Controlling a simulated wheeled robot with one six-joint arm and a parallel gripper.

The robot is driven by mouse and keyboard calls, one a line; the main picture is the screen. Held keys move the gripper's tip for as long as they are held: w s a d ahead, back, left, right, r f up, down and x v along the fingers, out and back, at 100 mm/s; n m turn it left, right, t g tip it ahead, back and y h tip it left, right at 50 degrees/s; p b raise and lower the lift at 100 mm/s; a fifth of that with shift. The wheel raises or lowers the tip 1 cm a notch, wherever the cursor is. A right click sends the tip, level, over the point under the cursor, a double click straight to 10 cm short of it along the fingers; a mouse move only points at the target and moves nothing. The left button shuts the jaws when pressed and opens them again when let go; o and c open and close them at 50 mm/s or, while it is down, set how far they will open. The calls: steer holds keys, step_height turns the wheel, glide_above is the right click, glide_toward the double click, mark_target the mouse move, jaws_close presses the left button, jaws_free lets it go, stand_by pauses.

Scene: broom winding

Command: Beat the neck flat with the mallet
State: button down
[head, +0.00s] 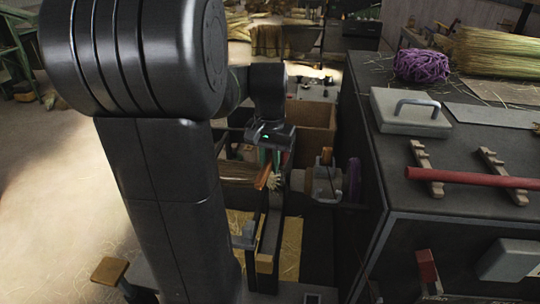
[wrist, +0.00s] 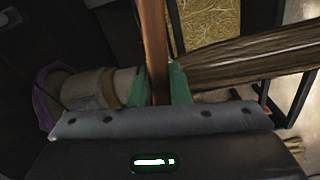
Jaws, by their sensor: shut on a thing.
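My gripper (head: 271,150) is shut on a brown wooden handle, which I take to be the mallet (wrist: 154,45). The handle stands between the green fingers in the wrist view and slants down from the gripper in the head view (head: 263,178). The mallet's head cannot be made out. A broom's straw (wrist: 255,60) comes in from the right in the wrist view and narrows toward the fingers. Its neck is partly hidden behind the gripper and handle. In the head view the straw (head: 238,170) lies left of the handle. I cannot tell whether the mallet touches the neck.
A pale round winding head (head: 325,181) with a purple ring stands right of the gripper. The dark bench (head: 390,180) on the right bears a purple cord ball (head: 421,66), a handled block (head: 410,112), a red rod (head: 470,179) on cradles and straw bundles. Open floor lies left.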

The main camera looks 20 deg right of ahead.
step_height(320, 180, down, 4)
steer(key=b, duration=0.2)
step_height(320, 180, up, 4)
steer(key=p, duration=0.4)
steer(key=shift+f, duration=0.15)
steer(key=shift+n, duration=0.9)
steer(key=r, duration=0.1)
steer(key=r+p, duration=0.1)
steer(key=r, duration=0.1)
steer(key=d+r+p, duration=0.1)
steer(key=r, duration=0.1)
steer(key=shift+s+r, duration=0.2)
steer(key=shift+s, duration=0.1)
